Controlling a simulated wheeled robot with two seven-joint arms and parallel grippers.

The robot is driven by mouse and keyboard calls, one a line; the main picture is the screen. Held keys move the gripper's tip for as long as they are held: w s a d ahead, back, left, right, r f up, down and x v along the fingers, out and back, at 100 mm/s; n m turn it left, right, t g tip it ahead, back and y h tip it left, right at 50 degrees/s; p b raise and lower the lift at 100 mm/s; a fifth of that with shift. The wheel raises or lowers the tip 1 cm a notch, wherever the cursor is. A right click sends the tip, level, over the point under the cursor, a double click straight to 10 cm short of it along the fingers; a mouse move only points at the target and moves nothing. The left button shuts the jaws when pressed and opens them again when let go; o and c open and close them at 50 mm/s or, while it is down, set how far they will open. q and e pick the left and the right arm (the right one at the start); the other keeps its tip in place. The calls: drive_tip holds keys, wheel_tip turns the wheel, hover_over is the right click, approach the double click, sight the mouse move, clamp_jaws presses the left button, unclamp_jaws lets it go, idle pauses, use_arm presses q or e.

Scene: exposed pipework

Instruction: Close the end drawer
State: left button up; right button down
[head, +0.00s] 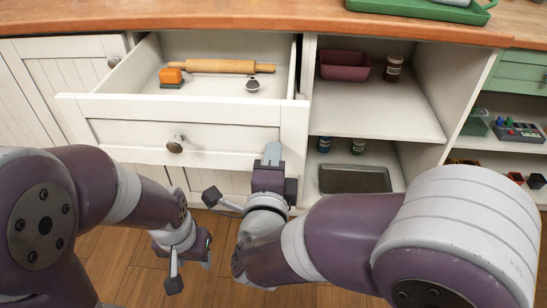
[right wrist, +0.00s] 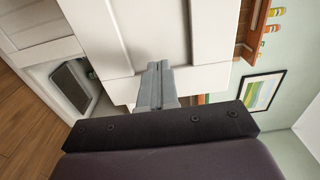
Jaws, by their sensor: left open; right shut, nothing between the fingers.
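The white drawer (head: 190,138) is pulled open under the wooden counter. It has a round dark knob (head: 175,146) on its front. My left gripper (head: 190,262) is open, low in front of the cabinet, away from the drawer.
Right of the drawer are open shelves (head: 375,112) with a dark red bin (head: 344,66), jars (head: 393,67) and a grey tray (head: 354,180). A green tray (head: 425,10) sits on the counter (head: 200,18). A green drawer (head: 518,73) is far right. Wooden floor (head: 130,275) shows below.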

drive_tip(key=shift+w, duration=0.25)
use_arm(q)
drive_tip(key=shift+f, duration=0.1)
